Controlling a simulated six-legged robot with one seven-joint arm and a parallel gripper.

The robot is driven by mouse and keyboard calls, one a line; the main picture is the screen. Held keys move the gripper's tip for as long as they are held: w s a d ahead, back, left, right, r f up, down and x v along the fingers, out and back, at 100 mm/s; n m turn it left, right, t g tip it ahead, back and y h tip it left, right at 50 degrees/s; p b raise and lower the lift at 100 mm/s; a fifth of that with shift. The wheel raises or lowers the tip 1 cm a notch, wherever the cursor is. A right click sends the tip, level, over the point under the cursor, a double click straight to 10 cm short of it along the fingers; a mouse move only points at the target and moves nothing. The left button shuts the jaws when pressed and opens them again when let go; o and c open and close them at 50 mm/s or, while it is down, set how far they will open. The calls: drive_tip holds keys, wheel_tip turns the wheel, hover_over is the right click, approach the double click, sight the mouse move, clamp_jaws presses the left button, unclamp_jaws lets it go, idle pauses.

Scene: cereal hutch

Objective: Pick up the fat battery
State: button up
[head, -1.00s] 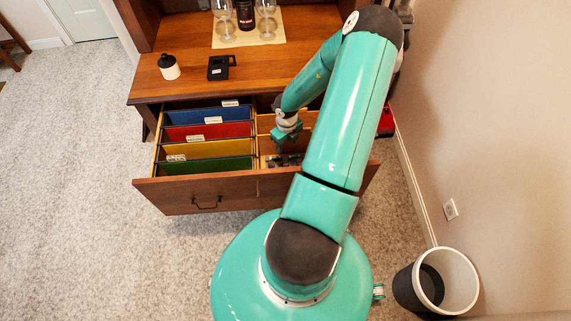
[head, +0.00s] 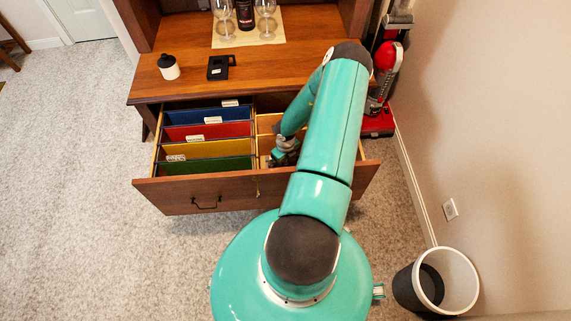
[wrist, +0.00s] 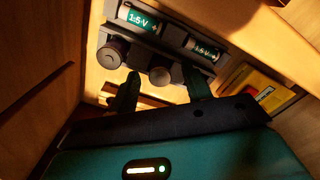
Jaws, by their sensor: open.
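My gripper (head: 280,158) is down in the right part of the open drawer in the head view. In the wrist view its two green fingers (wrist: 160,88) are apart, with nothing visibly clasped between them. Just beyond them is a dark holder (wrist: 172,42). It bears a green and dark battery (wrist: 139,17) marked 1.5 V at the left, which looks the fatter one, and a slimmer-looking battery (wrist: 204,50), also marked 1.5 V, at the right. Two dark round knobs or ends stick out of the holder toward the fingers. My arm hides most of this in the head view.
Wooden drawer walls (wrist: 45,75) stand close around my gripper. A yellow package (wrist: 254,89) lies at the right in the wrist view. Colored hanging folders (head: 208,130) fill the drawer's left part. The desk top (head: 190,86) holds a jar, a black item and glassware.

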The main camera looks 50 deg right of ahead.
sight(286, 161)
drive_tip(key=shift+c, duration=0.4)
clamp_jaws()
wheel_tip(286, 161, up, 18)
idle(0.3)
